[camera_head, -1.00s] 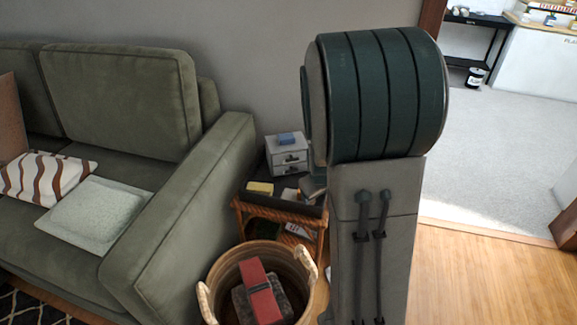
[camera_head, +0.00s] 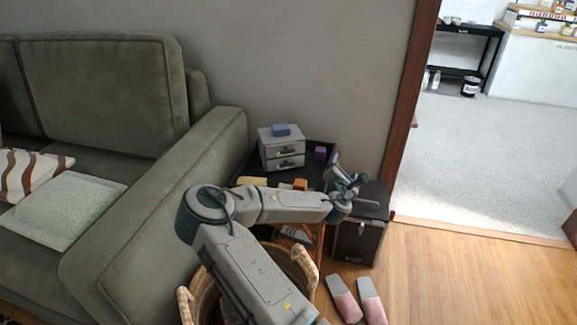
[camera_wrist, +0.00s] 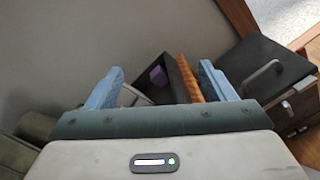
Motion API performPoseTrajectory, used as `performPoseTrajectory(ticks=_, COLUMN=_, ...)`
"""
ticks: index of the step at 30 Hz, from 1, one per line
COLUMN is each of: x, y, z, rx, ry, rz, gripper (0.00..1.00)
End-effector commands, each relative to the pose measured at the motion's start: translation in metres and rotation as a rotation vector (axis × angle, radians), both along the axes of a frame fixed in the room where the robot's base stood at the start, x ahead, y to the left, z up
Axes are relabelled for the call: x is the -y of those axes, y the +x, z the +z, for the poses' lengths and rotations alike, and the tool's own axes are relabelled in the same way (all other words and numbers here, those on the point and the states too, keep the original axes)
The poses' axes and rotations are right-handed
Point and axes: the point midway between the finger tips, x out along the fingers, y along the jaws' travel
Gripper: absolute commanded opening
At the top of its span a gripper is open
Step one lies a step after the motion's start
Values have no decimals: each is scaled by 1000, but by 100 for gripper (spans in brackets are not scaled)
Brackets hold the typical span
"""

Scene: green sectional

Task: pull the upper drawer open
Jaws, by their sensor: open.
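A small grey two-drawer unit (camera_head: 282,148) stands on the dark side table beside the sofa arm, with a blue block (camera_head: 281,130) on its top. Its upper drawer (camera_head: 287,151) has a dark handle and looks closed. My gripper (camera_head: 345,172) is to the right of the unit, apart from it, with nothing seen between its fingers. In the wrist view the two blue fingers (camera_wrist: 160,88) are spread wide. Part of what seems to be the unit (camera_wrist: 130,97) shows behind the left finger; its drawer fronts are mostly hidden there.
The side table (camera_head: 322,149) also bears a purple block (camera_head: 320,154), a yellow item (camera_head: 252,181) and an orange block (camera_head: 300,184). A black cabinet (camera_head: 358,242) stands to the right. The sofa arm (camera_head: 165,210) closes off the left. A basket (camera_head: 303,258) and slippers (camera_head: 357,298) are in front.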

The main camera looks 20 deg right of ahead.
Motion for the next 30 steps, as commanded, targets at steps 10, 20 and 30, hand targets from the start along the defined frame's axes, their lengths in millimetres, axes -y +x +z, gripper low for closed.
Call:
performPoseTrajectory(ticks=10, x=-92, y=62, z=-43, rx=-126, ry=-591, rz=444, gripper=76)
performPoseTrajectory(ticks=20, x=-123, y=81, z=-54, rx=-146, ry=-732, rz=565, gripper=76)
performPoseTrajectory(ticks=30, x=-119, y=133, z=-55, rx=-145, ry=-728, rz=563, gripper=76)
